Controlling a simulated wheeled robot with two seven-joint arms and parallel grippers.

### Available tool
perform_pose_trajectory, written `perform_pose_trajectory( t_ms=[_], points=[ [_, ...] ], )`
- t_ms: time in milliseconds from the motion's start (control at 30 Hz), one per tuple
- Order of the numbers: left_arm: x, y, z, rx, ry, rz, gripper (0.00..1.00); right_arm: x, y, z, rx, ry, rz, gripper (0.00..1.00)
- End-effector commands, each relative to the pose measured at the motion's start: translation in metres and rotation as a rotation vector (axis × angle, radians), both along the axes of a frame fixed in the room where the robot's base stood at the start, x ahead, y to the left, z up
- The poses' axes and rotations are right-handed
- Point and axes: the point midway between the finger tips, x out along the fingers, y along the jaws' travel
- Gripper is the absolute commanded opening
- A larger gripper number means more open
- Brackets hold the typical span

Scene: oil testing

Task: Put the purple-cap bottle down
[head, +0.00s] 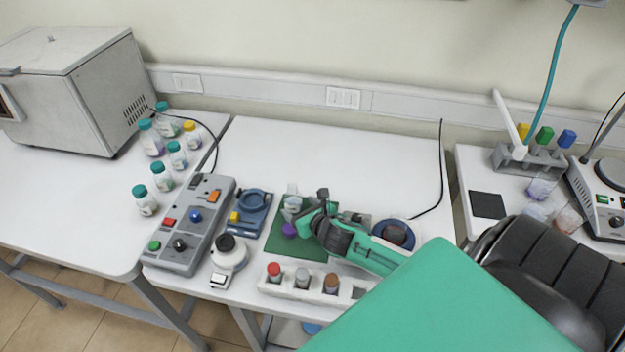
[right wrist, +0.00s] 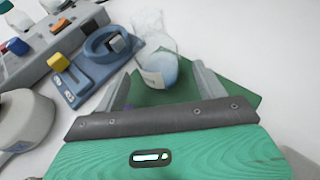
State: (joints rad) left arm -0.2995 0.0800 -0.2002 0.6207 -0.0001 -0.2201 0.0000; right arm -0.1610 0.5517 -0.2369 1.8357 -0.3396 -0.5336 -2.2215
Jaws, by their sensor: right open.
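The purple-cap bottle shows in the head view as a purple cap (head: 289,230) over the green mat (head: 288,246); its body is hard to make out. My right gripper (head: 305,213) is just above and to the right of it. In the right wrist view my right gripper (right wrist: 165,85) has its two fingers spread apart. A clear glass vessel (right wrist: 156,66) with a white label and bluish contents stands beyond and between the fingertips. The purple-cap bottle is mostly hidden there. My left gripper is not in view.
A blue holder (head: 253,212), a grey control box (head: 190,235) and a white round device (head: 229,255) stand left of the mat. A white rack (head: 312,291) with red, grey and brown caps lies in front. Several teal-cap bottles (head: 145,200) stand farther left.

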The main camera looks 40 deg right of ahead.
Motion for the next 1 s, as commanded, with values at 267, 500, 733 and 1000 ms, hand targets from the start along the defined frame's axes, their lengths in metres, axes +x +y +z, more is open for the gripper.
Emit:
perform_pose_trajectory(
  t_ms=[267, 500, 733, 1000],
  points=[
    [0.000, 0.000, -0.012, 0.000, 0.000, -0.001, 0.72, -0.048, 0.004, 0.018, -0.002, 0.000, 0.002, 0.72],
    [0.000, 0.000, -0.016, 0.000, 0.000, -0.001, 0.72, -0.068, 0.005, 0.028, -0.001, 0.000, 0.000, 0.72],
    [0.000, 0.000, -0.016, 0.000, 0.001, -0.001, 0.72, -0.071, 0.006, 0.030, 0.000, -0.001, 0.000, 0.72],
    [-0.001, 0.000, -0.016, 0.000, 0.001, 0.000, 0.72, -0.071, 0.006, 0.030, 0.000, 0.000, 0.000, 0.72]
  ],
)
